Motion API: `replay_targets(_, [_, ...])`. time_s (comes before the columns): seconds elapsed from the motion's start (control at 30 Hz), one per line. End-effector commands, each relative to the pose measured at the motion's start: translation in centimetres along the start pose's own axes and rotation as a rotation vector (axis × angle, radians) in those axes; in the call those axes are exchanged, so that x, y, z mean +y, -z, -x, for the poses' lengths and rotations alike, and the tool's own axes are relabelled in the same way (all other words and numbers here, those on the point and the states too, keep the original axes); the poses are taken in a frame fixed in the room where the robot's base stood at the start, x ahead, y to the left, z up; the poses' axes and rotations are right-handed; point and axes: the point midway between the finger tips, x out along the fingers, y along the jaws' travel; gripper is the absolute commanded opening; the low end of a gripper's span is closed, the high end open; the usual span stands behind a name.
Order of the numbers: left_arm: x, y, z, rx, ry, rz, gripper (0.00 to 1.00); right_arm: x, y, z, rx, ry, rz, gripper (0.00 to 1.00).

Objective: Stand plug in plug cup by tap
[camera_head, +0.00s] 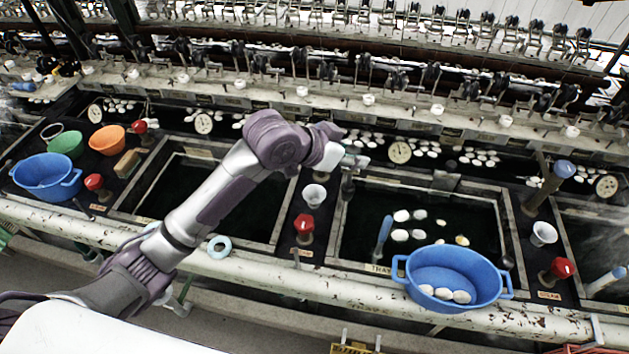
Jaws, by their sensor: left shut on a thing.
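My left gripper (352,161) is over the strip between the two middle basins, near the left rear corner of the right-hand one. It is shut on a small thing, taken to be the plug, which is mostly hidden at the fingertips. A dark grey upright piece (347,187) shows just below; I cannot tell whether it is the plug or part of a tap. A small white cup (315,195) stands on the strip, left of and below the fingertips, apart from them. My right gripper is not in view.
A blue two-handled tub (451,280) with white cocoons sits at the right-hand basin's front edge. A blue-handled tool (383,234) leans there. Another white cup (543,233) and a blue-topped tap (564,170) stand at right.

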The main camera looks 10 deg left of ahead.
Motion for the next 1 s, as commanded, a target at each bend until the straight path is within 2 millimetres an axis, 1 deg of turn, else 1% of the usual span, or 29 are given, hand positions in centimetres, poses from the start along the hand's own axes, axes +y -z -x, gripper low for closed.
replay_targets(0.03, [-1.2,-0.8,0.1,-0.006,0.005,0.006,0.0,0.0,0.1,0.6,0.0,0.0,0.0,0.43])
replay_targets(0.2, [-5.0,-3.3,-0.3,-0.004,0.006,0.006,0.0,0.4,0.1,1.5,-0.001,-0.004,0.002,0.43])
replay_targets(0.3, [-6.9,-4.7,-0.6,-0.004,0.004,0.007,0.0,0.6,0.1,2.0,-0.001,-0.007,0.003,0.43])
replay_targets(0.4, [-8.3,-5.7,-0.8,-0.002,0.004,0.005,0.0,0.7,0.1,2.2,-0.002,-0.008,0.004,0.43])
replay_targets(0.5, [-9.1,-6.3,-1.0,0.0,0.004,0.003,0.0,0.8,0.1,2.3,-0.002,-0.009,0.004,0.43])
replay_targets(0.57, [-9.2,-6.5,-1.1,0.0,0.003,0.002,0.0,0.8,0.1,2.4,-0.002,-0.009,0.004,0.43])
replay_targets(0.8, [-9.2,-9.1,-3.0,-0.001,0.003,0.006,0.0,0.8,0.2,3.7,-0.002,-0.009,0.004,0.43])
replay_targets(0.9, [-9.2,-9.6,-3.4,0.001,0.004,0.003,0.0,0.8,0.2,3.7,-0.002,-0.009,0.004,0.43])
replay_targets(1.0, [-9.2,-9.7,-3.5,0.002,0.004,0.001,0.0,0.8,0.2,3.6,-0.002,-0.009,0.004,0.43])
